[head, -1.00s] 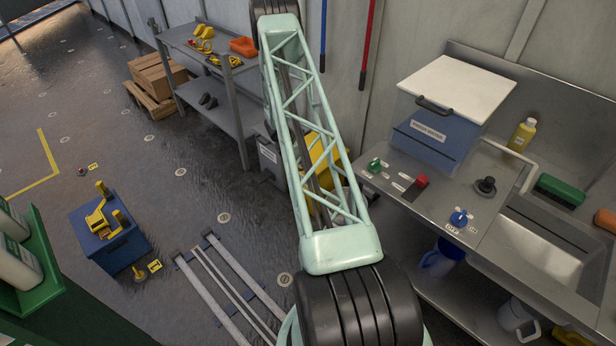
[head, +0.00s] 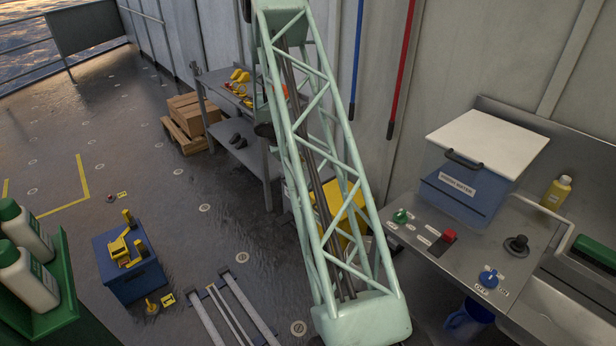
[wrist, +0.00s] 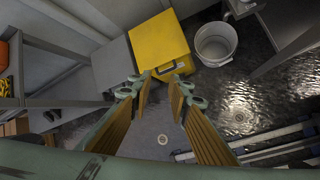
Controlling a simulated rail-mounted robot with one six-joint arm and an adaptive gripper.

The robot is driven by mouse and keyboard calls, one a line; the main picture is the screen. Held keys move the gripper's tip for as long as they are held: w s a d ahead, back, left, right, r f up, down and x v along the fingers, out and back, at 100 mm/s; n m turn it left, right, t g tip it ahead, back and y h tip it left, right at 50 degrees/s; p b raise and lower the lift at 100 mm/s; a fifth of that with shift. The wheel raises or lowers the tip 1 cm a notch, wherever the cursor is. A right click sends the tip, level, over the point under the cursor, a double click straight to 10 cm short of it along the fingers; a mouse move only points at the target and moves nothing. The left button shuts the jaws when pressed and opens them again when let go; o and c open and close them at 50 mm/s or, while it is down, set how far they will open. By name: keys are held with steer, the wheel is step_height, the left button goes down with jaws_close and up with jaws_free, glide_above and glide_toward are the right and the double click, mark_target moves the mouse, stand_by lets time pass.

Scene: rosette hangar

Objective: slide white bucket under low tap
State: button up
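The white bucket (wrist: 215,43) stands upright on the dark wet floor in the wrist view, open at the top, with a wire handle. It is right of a yellow box (wrist: 157,48). My gripper (wrist: 160,96) is open and empty. Its fingers point towards the yellow box, and the bucket is beyond them to the right, apart from them. In the head view my arm's lattice link hides most of that area, and my gripper does not show.
A steel counter (head: 455,245) with a blue cooler (head: 465,190) and knobs stands at the right. A blue jug (head: 468,318) is beneath it. Floor rails (head: 235,310) lie in front. A shelf bench (head: 240,145) stands behind.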

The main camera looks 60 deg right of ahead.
steer(key=a+r+m, duration=0.1)
steer(key=a+r, duration=0.6)
steer(key=r, duration=0.3)
steer(key=a+r+m, duration=0.2)
steer(key=a+r, duration=0.5)
steer(key=r, duration=0.3)
steer(key=s+a+r+m+t+b, duration=0.1)
steer(key=s+a+r, duration=0.2)
steer(key=a+r, duration=0.45)
steer(key=s+a+r+m+b, duration=0.1)
steer(key=s+a+r, duration=0.1)
steer(key=a+r, duration=0.55)
steer(key=s+a+r+m+t+y, duration=0.1)
steer(key=s+a+r, duration=0.2)
steer(key=s+a, duration=0.45)
steer(key=s+a+r+m+y, duration=0.1)
steer(key=s+a+r, duration=0.3)
steer(key=a, duration=0.7)
steer(key=s+a+f+m+t+y+b, duration=0.1)
steer(key=s+a+y, duration=0.3)
steer(key=s+a, duration=1.5)
steer(key=shift+s+a+f+m+t+y+b, duration=0.3)
steer(key=shift+s+t+b, duration=0.25)
steer(key=shift+s, duration=0.25)
steer(key=shift+w+d, duration=0.1)
steer(key=shift+w, duration=0.05)
